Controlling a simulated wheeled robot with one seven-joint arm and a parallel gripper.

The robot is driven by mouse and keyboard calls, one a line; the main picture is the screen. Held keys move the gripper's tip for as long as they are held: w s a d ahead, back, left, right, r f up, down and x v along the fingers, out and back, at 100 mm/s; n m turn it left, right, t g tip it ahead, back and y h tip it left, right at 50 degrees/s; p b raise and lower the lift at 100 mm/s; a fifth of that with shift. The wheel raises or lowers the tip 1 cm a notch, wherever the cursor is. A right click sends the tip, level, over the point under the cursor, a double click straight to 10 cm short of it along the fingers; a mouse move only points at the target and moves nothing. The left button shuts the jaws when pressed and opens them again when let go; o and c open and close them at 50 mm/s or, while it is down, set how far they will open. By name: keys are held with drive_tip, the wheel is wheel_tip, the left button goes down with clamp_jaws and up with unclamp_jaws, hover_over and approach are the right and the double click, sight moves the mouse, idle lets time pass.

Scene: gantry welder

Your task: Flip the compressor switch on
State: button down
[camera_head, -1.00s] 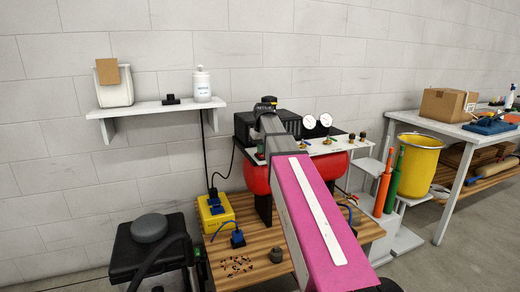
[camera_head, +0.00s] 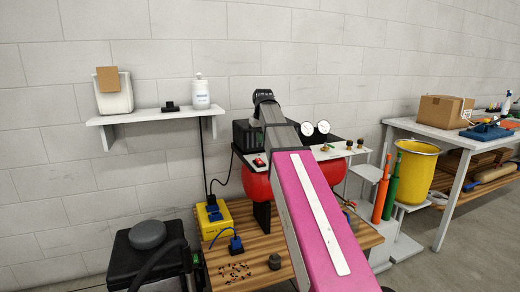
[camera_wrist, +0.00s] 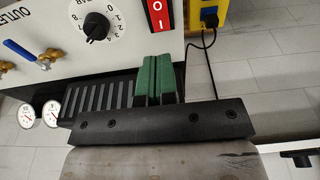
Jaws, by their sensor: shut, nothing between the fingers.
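The compressor has a red tank (camera_head: 257,185) and a pale top panel (camera_head: 331,152), partly hidden behind my pink and grey arm in the head view. Its red switch (camera_head: 258,162) shows at the panel's left end. In the wrist view the red switch (camera_wrist: 158,14) bears white O and I marks and is cut by the top edge; I cannot tell its position. The gripper's fingers are not visible in the head view.
A black dial knob (camera_wrist: 96,26) sits left of the switch on the panel. Two gauges (camera_head: 315,127) stand behind the panel. A yellow box (camera_head: 213,215) with cables lies on the wooden table (camera_head: 255,255). A wall shelf (camera_head: 155,114) is at upper left.

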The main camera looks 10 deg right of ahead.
wheel_tip(320, 180, up, 5)
hover_over(259, 162)
drive_tip(key=s, duration=0.1)
drive_tip(key=shift+s+d+r, duration=0.15)
drive_tip(key=shift+s+d, duration=0.05)
drive_tip(key=shift+d, duration=0.15)
drive_tip(key=shift+w+a, duration=0.15)
drive_tip(key=shift+w, duration=0.5)
drive_tip(key=f, duration=0.4)
drive_tip(key=w+f, duration=0.1)
drive_tip(key=f, duration=0.4)
drive_tip(key=w+f, duration=0.1)
drive_tip(key=f, duration=0.4)
drive_tip(key=shift+w+a, duration=0.2)
drive_tip(key=shift+a, duration=0.05)
